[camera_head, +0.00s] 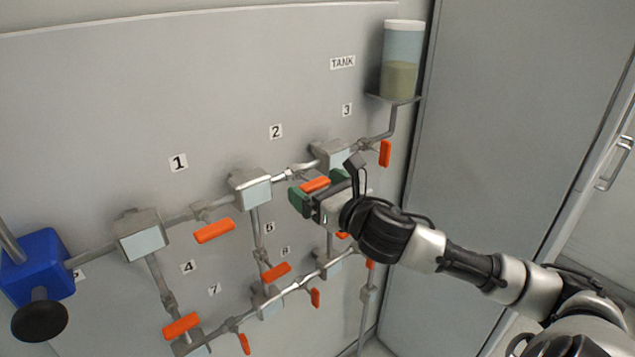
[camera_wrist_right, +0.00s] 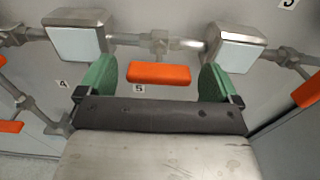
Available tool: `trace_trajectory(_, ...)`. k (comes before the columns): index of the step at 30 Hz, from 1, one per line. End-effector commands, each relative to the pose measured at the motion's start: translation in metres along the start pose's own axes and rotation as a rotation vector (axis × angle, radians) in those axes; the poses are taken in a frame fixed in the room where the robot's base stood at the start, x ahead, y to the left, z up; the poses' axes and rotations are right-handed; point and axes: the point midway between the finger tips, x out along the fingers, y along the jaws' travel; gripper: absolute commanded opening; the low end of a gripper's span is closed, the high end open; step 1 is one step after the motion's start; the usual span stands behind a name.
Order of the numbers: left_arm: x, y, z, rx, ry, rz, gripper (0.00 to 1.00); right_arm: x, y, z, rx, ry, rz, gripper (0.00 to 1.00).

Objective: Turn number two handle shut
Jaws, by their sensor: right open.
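The number two handle is an orange lever (camera_head: 315,184) on the upper pipe, below and right of the label 2 (camera_head: 276,131). My right gripper (camera_head: 318,189) is open around it, one green finger at each end. In the right wrist view the orange handle (camera_wrist_right: 160,74) lies level, roughly along the pipe, between the open green fingers of the right gripper (camera_wrist_right: 158,78). A gap shows at each end, so the fingers do not grip it. The left gripper is not in view.
Metal boxes stand on either side of the handle (camera_head: 250,190) (camera_wrist_right: 236,48). Other orange handles hang near, such as number one (camera_head: 214,231) and number three (camera_head: 385,153). A tank (camera_head: 401,62) is at upper right, and a blue block (camera_head: 37,262) at left.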

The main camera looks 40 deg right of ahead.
Motion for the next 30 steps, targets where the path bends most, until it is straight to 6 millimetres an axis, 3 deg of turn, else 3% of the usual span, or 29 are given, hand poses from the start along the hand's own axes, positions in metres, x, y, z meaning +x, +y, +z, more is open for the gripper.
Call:
trace_trajectory(10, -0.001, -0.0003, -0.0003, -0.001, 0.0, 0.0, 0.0, 0.0028, 0.0005, -0.0008, -0.001, 0.001, 0.001, 0.94)
trace_trajectory(20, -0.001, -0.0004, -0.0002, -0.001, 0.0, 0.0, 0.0, 0.0026, 0.0004, -0.0006, -0.001, 0.001, 0.001, 0.44)
trace_trajectory(30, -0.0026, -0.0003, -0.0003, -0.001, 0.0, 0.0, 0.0, 0.0027, 0.0003, 0.0, 0.054, 0.0, 0.001, 0.44)
